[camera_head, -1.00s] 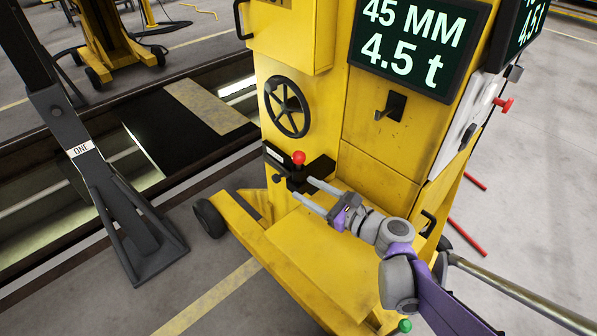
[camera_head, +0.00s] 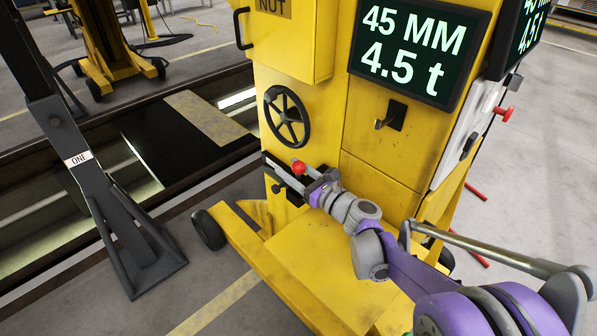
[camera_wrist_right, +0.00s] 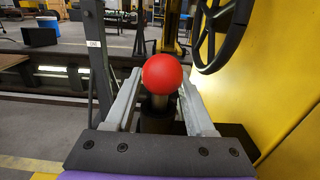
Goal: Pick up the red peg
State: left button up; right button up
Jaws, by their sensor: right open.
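The red peg shows as a round red knob (camera_head: 299,167) at the black bracket on the front of the yellow jack. In the right wrist view its red ball (camera_wrist_right: 166,74) sits upright on a metal stem that goes down into a dark socket. My right gripper (camera_head: 293,180) is at the peg. In the right wrist view the open fingers of the right gripper (camera_wrist_right: 160,90) stand on either side of the peg, with gaps visible. The ball hides part of the stem. My left gripper is not in view.
The yellow jack (camera_head: 300,52) carries a black handwheel (camera_head: 287,117) just above the peg and a hook (camera_head: 390,115). A dark stand (camera_head: 130,235) labelled ONE is at left, beside a pit. Another red knob (camera_head: 504,113) sticks out at right.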

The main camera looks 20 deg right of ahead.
jog(key=shift+w+a, duration=0.15)
jog(key=shift+w, duration=0.25)
grip_shut()
